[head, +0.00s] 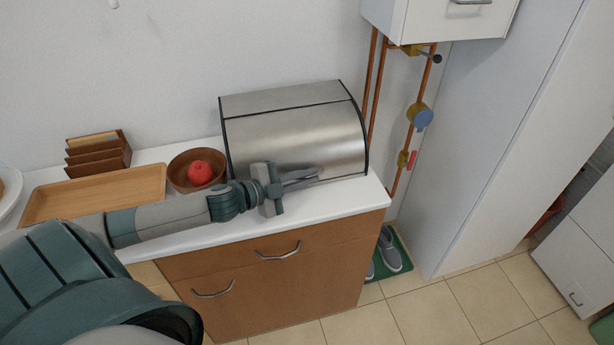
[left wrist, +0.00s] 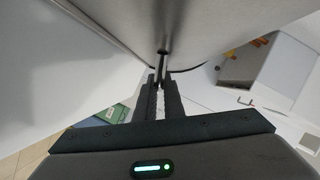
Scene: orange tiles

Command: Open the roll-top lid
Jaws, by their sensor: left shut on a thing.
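The roll-top lid (head: 300,140) is the curved brushed-metal front of a bread box on the white counter, and it is down. In the left wrist view the metal lid (left wrist: 215,22) fills the top of the picture. My left gripper (head: 318,175) is at the lower front edge of the lid. In the left wrist view my left gripper's fingers (left wrist: 160,82) are close together around a small dark handle (left wrist: 162,55) on the lid. The fingertips partly hide the handle. My right gripper is in neither view.
A wooden bowl (head: 178,172) with a red apple (head: 200,172) stands left of the box. A wooden tray (head: 95,195) and a wooden rack (head: 98,155) are further left. Copper pipes (head: 371,90) rise just right of the box. The counter's front edge (head: 330,208) runs below my arm.

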